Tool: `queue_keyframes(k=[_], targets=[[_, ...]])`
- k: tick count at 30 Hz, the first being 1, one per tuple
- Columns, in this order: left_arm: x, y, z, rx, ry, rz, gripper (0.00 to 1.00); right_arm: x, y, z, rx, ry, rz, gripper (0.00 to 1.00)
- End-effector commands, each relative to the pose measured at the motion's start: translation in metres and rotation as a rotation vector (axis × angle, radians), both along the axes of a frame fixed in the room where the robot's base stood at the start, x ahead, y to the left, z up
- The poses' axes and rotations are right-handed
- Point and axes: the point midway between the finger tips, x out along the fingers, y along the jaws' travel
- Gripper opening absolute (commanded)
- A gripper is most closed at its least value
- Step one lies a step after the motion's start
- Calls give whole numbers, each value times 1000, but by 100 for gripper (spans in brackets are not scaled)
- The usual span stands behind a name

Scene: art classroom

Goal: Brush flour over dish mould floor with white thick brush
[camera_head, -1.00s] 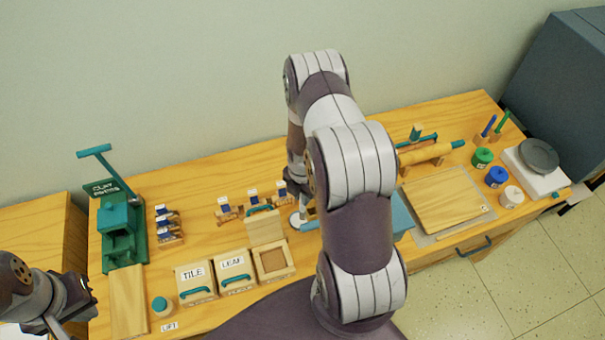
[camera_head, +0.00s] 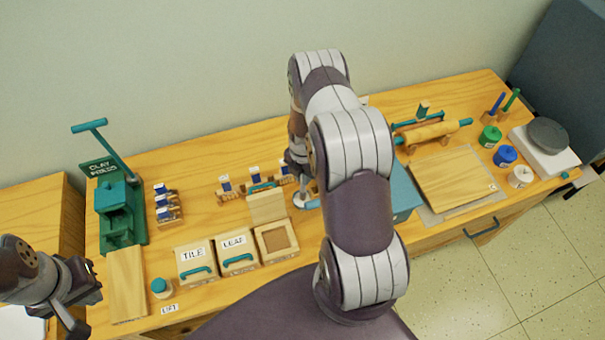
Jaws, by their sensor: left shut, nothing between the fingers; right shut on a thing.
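An open wooden mould (camera_head: 278,242) stands in the front middle of the table, its pale floor bare to the eye and its lid (camera_head: 267,207) raised behind it. It is right of the closed moulds TILE (camera_head: 196,263) and LEAF (camera_head: 238,250). My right gripper (camera_head: 302,188) is behind and right of the open mould, partly covered by my own arm. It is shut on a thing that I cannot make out. A white round thing (camera_head: 300,202) is just below it. I cannot pick out the white thick brush. My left gripper (camera_head: 90,283) is shut and empty at the left, apart from the moulds.
A green clay press (camera_head: 118,215) and a board (camera_head: 126,285) stand at the left. Small racks (camera_head: 230,190) are behind the moulds. A wooden board (camera_head: 452,180), rolling pin (camera_head: 430,132), coloured jars (camera_head: 505,156) and a scale (camera_head: 545,160) fill the right. My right arm hides the middle.

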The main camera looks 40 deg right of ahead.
Motion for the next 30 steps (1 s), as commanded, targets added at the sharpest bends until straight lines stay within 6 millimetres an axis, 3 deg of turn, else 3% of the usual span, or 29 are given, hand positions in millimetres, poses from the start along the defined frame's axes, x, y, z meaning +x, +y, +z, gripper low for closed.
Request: queue_keyframes(k=[30], targets=[[0,0,-5,0,0,0,0,0,0,-6,0,0,0,0]])
